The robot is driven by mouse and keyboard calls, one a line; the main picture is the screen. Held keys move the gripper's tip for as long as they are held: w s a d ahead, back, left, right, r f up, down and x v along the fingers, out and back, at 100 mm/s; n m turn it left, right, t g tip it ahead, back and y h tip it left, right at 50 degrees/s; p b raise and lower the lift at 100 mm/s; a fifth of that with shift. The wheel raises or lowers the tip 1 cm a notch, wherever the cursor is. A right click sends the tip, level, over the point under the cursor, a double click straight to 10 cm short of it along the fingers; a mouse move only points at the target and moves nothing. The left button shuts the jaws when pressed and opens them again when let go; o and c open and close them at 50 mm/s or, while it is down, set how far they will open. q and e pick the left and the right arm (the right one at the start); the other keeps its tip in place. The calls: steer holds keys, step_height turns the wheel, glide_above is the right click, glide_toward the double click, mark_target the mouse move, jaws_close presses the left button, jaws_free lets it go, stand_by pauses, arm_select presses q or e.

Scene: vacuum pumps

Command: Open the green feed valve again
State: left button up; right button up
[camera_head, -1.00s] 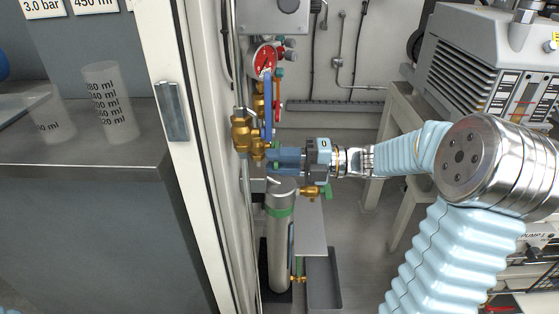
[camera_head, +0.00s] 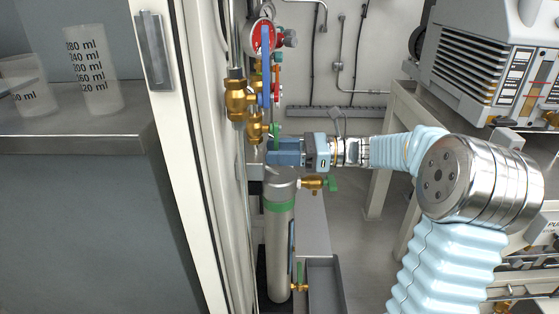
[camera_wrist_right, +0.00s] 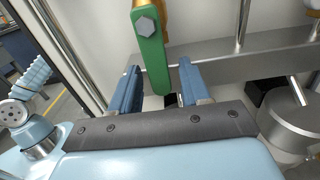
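The green valve lever (camera_head: 275,131) stands beside the lower brass valve body (camera_head: 255,128), under the gauges. In the right wrist view the green lever (camera_wrist_right: 150,60) hangs from a bolt, with its lower end between my two fingers. My right gripper (camera_wrist_right: 158,92) is open, with a narrow gap on each side of the lever. In the head view the right gripper (camera_head: 283,152) reaches in from the right, just below the brass valve and above the grey cylinder; the fingers partly hide the lever's end. My left gripper is in neither view.
A red gauge (camera_head: 262,40) and blue lever (camera_head: 265,70) are above the gripper. The grey cylinder (camera_head: 279,235) and another green-handled brass valve (camera_head: 313,184) are just below. A white door frame (camera_head: 190,150) stands left. A pump (camera_head: 480,60) is at right.

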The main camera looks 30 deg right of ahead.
steer(key=shift+o, duration=0.5)
steer(key=shift+r, duration=0.1)
steer(key=shift+v, duration=1)
steer(key=p+v, duration=0.1)
steer(key=v, duration=0.5)
stand_by(0.4)
